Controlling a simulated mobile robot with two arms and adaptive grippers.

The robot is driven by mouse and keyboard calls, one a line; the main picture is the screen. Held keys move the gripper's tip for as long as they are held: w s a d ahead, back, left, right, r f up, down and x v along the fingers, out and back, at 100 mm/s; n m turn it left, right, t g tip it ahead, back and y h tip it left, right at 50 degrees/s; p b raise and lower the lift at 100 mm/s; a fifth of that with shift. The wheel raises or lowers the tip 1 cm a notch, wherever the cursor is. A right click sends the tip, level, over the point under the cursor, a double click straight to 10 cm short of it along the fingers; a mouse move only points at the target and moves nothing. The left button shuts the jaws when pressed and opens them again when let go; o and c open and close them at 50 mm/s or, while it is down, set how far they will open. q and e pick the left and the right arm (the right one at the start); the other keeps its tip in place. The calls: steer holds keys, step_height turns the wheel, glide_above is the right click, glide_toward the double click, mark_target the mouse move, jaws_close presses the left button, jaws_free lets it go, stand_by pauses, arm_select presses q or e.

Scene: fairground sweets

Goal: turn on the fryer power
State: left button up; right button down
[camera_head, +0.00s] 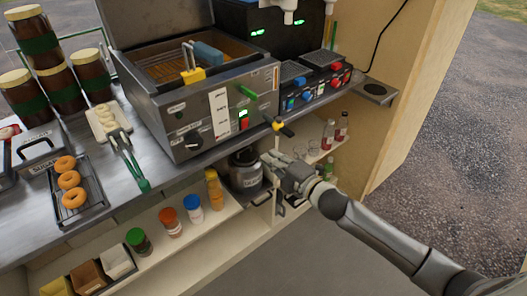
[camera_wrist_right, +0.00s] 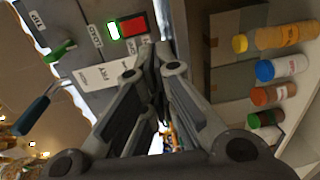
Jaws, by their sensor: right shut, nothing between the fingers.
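The fryer (camera_head: 205,140) is a steel box on the counter with a basket in its open top. My right gripper (camera_head: 270,160) is shut and empty, below and right of the switch in the head view. Contact cannot be told. My left gripper is not in view.
A donut tray (camera_head: 90,185) and tongs (camera_head: 131,160) lie left of the fryer.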

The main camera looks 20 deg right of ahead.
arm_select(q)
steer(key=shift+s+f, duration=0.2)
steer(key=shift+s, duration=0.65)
arm_select(e)
steer(key=shift+s+d+f, duration=0.15)
steer(key=shift+s+d, duration=0.1)
steer(key=shift+s, duration=0.45)
